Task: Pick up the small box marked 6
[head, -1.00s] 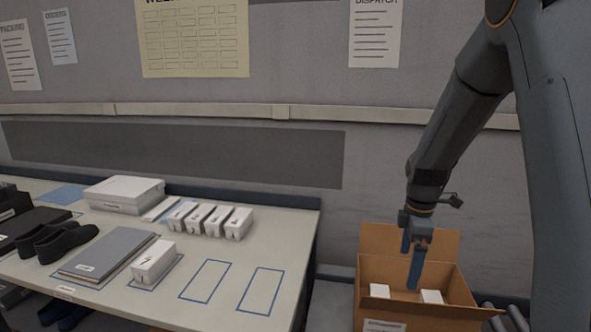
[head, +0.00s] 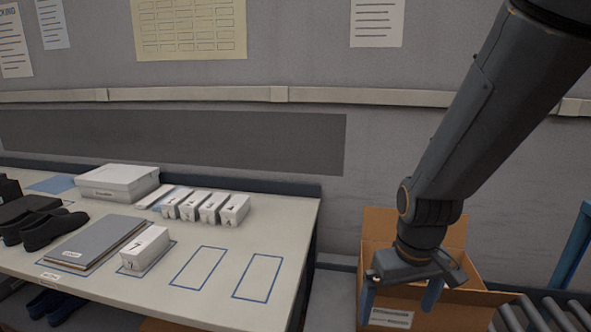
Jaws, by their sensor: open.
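A row of several small white boxes (head: 212,207) stands at the back of the table. Their front marks are too small to read, so I cannot tell which is the box marked 6. Another small white box (head: 146,247), marked 7, stands alone nearer the front. My gripper (head: 401,297) is open, its blue fingers pointing down at the open cardboard carton (head: 475,300), right of the table and well away from the row. My arm and gripper hide most of the carton's inside, so its contents do not show now.
The table (head: 215,305) has two empty blue-outlined rectangles at its right. A large white box (head: 118,182), grey folders (head: 95,243) and dark shoes (head: 38,230) stand at the left. A roller conveyor (head: 540,316) lies right of the carton.

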